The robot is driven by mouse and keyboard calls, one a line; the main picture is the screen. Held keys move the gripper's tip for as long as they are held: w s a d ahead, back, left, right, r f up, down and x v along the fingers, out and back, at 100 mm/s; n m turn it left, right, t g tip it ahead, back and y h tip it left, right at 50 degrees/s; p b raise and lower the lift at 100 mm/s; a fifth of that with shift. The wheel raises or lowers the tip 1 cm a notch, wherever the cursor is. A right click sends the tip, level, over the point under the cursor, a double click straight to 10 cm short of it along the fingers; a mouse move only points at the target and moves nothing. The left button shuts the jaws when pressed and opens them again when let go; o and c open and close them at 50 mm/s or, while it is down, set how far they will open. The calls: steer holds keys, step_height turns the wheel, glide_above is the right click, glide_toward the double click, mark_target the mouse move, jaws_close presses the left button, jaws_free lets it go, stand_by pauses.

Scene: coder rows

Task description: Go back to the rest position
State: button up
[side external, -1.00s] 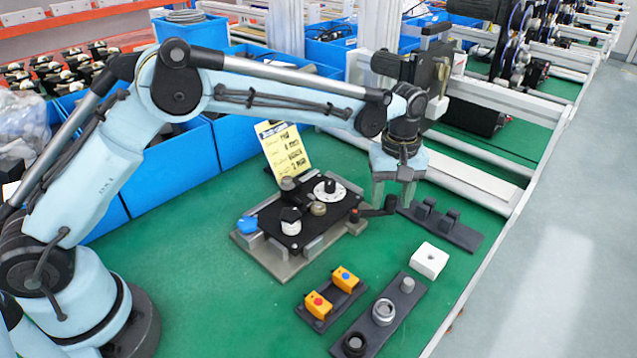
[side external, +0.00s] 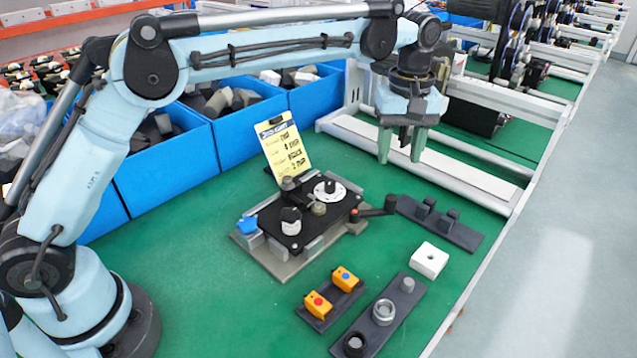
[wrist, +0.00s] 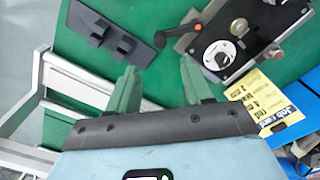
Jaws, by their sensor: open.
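My gripper (side external: 401,150) is raised in the air above the back right of the green table, over the white rail in the side external view. Its green fingers point down, stand apart and hold nothing. In the wrist view my gripper (wrist: 158,85) also shows a gap between the fingertips. A black fixture (side external: 327,210) with a dial and a crank handle (side external: 378,209) sits on a metal plate below and to the left of the gripper. It also shows in the wrist view (wrist: 245,50).
A black bracket (side external: 440,222) with two upright blocks lies right of the fixture. A white block (side external: 429,261), orange buttons on a black base (side external: 331,299) and a dark strip with round parts (side external: 384,318) lie in front. Blue bins (side external: 240,130) and a yellow card (side external: 285,147) stand behind.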

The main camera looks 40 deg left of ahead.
steer(key=shift+r, duration=0.7)
steer(key=s+a+r+m+t, duration=0.3)
steer(key=s+a+m+t, duration=0.3)
steer(key=s+a, duration=0.85)
steer(key=s+a+f+m+t, duration=0.1)
steer(key=s+f+m, duration=0.2)
steer(key=s+f, duration=0.2)
steer(key=shift+s+f, duration=0.35)
steer(key=shift+s, duration=0.75)
steer(key=shift+a, duration=0.1)
